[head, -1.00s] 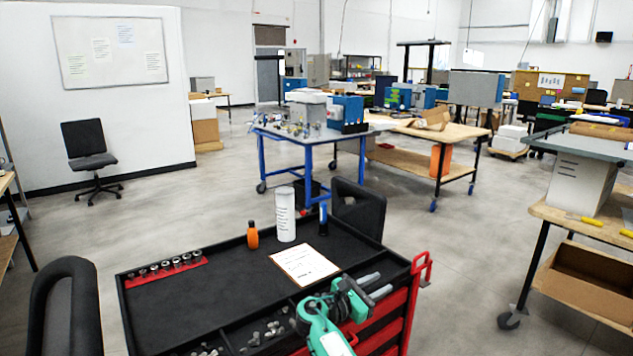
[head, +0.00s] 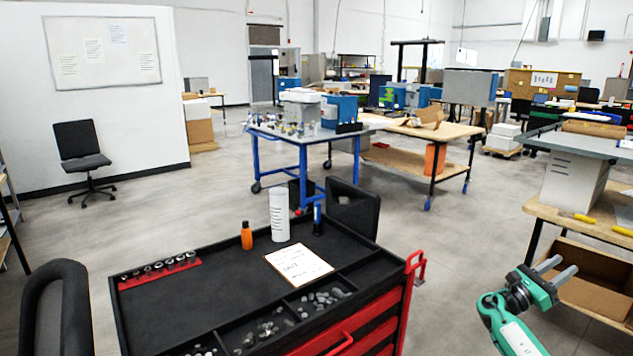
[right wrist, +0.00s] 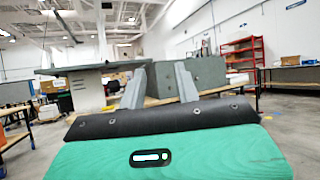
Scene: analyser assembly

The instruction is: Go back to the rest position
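My right gripper (head: 557,270) is at the lower right of the head view, on a green arm. It is raised in the air, clear of the tool cart and in front of the wooden workbench. In the right wrist view its two grey fingers (right wrist: 159,88) stand apart with nothing between them. My left gripper is not in the head view.
A black-topped tool cart (head: 205,302) with red drawers stands in front, holding an orange bottle (head: 247,236), a white canister (head: 279,215) and a clipboard (head: 298,264). A wooden workbench (head: 570,222) is at the right. Open floor (head: 455,235) lies between them.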

